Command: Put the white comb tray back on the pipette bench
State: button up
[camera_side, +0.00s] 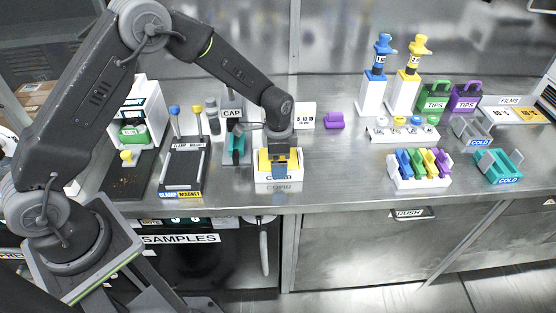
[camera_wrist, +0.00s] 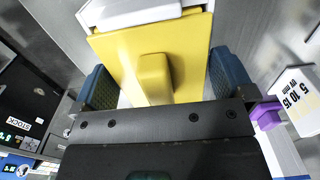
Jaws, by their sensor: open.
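The white comb tray (camera_side: 278,187) sits near the front edge of the steel bench (camera_side: 340,192), with a partly blurred label on its front. A yellow comb piece (camera_side: 264,162) stands in it. In the wrist view, this yellow piece (camera_wrist: 112,50) is a flat plate with a raised block grip, and part of the white tray (camera_wrist: 140,15) shows beyond it. My gripper (camera_side: 281,160) is over the tray, pointing down. Its blue fingers (camera_wrist: 160,82) are open on either side of the yellow grip, with gaps visible on both sides. The tray's far lower parts are hidden.
Left of the tray stand a CAP station (camera_side: 232,113) and a magnet clamp stand (camera_side: 183,165). A purple block (camera_side: 334,120) and white card (camera_side: 305,115) are behind. Two pipettes (camera_side: 383,60) (camera_side: 417,65) stand in holders at the right. Clear bench lies right of the tray.

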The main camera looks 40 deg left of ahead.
notch_tip(320, 180, up, 11)
jog(key=shift+r, duration=0.1)
jog(key=s+a+r+n+t, duration=0.3)
jog(key=s+r+n, duration=0.1)
jog(key=s+r, duration=0.9)
jog(key=s+r+n+t, duration=0.1)
jog(key=s+n, duration=0.1)
jog(key=s, duration=0.5)
jog(key=s+a+r+n+t, duration=0.1)
jog(key=s+n, duration=0.2)
jog(key=s, duration=0.4)
jog(key=shift+a+r+t, duration=0.15)
jog(key=shift+r+t, duration=0.15)
jog(key=shift+r, duration=0.05)
